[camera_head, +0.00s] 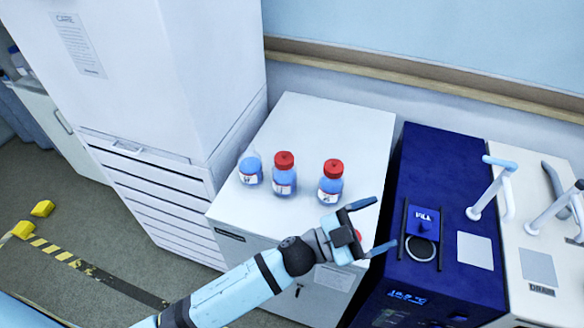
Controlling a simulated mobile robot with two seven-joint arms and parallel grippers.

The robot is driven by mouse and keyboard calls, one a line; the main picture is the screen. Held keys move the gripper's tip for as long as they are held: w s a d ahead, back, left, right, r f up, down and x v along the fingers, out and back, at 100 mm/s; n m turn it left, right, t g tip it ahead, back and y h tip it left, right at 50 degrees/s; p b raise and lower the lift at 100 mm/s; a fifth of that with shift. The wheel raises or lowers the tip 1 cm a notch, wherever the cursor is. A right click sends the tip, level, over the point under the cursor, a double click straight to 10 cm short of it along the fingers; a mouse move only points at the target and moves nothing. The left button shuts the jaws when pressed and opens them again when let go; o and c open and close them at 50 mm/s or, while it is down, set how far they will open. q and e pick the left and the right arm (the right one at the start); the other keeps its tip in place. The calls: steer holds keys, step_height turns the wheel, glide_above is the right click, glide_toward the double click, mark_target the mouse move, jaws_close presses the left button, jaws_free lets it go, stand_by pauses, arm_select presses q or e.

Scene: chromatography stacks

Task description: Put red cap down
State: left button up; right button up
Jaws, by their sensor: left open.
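Three blue-filled bottles stand upright on a white cabinet top. The left bottle (250,169) shows no red cap. The middle bottle (284,181) and the right bottle (331,189) wear red caps. My left gripper (386,222) is open, its two fingers spread wide, at the cabinet's front right corner beside the blue machine. A small red patch, apparently the loose red cap (358,235), shows between the finger bases, mostly hidden by the gripper. I cannot tell whether it rests on the cabinet or touches the gripper. My right gripper is not in view.
The white cabinet (330,125) has free room behind the bottles. A dark blue machine (440,165) with a handled lid stands to its right, then a white machine (525,250) with raised handles. A tall white unit (215,70) stands at the left.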

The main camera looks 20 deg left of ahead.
arm_select(q)
steer(key=a+f+n+t+y, duration=0.4)
steer(key=a+f+n+y, duration=0.5)
steer(key=a+f+y, duration=0.15)
steer(key=s+a+f+n+g+y, duration=0.3)
steer(key=s+a+f+g+y, duration=0.2)
steer(key=s+a+f, duration=0.6)
steer(key=shift+s+a+f+n, duration=0.35)
steer(key=shift+s+f, duration=0.2)
steer(key=shift+f, duration=0.25)
